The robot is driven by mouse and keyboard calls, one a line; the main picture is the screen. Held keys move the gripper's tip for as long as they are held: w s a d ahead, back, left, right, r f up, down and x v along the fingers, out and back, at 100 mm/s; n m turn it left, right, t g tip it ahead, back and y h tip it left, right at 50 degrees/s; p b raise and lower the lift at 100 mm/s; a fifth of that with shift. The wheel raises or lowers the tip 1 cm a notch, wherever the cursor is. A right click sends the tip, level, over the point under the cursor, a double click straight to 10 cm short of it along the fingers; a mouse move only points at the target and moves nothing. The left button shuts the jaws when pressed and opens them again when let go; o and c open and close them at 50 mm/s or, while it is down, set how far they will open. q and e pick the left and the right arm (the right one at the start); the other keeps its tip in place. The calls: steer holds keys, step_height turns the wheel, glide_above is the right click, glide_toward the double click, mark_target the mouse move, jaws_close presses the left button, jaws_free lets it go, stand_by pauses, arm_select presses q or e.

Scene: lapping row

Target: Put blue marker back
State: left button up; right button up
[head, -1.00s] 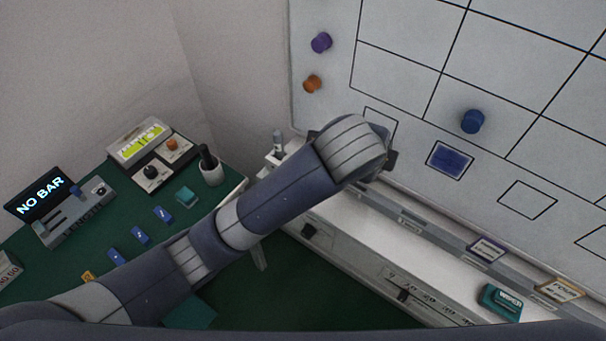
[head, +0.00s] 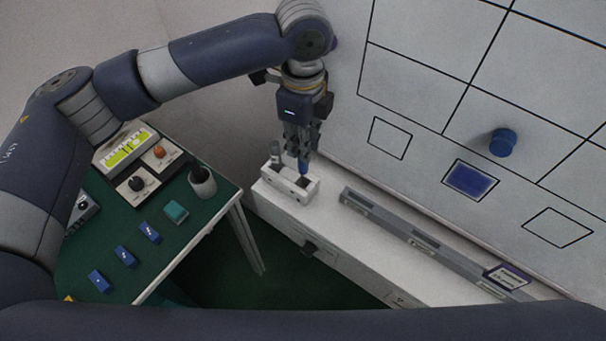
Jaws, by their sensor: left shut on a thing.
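My left gripper (head: 302,150) points down at the board's ledge and is shut on the blue marker (head: 303,167). Only the marker's blue lower end shows below the fingers; the rest is hidden by them. The marker is upright, over the right part of a white holder block (head: 270,179) with dark openings. I cannot tell whether its end is inside an opening or just above it. A grey marker (head: 276,154) stands in the left part of the holder. My right gripper is not in view.
A whiteboard (head: 420,75) rises behind, with a blue magnet (head: 503,142) and a blue square (head: 470,180). A grey rail (head: 390,228) lies on the white ledge (head: 345,240). A green table (head: 190,237) at left holds a dark pen cup (head: 202,182), blue tags and a control box.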

mark_target(303, 168)
arm_select(q)
step_height(303, 168, down, 5)
steer(key=shift+s+r, duration=0.1)
step_height(303, 168, down, 3)
steer(key=shift+f+p, duration=0.1)
steer(key=shift+p, duration=0.35)
steer(key=shift+f, duration=0.2)
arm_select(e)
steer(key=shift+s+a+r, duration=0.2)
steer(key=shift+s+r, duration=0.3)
arm_select(q)
steer(key=o, duration=0.9)
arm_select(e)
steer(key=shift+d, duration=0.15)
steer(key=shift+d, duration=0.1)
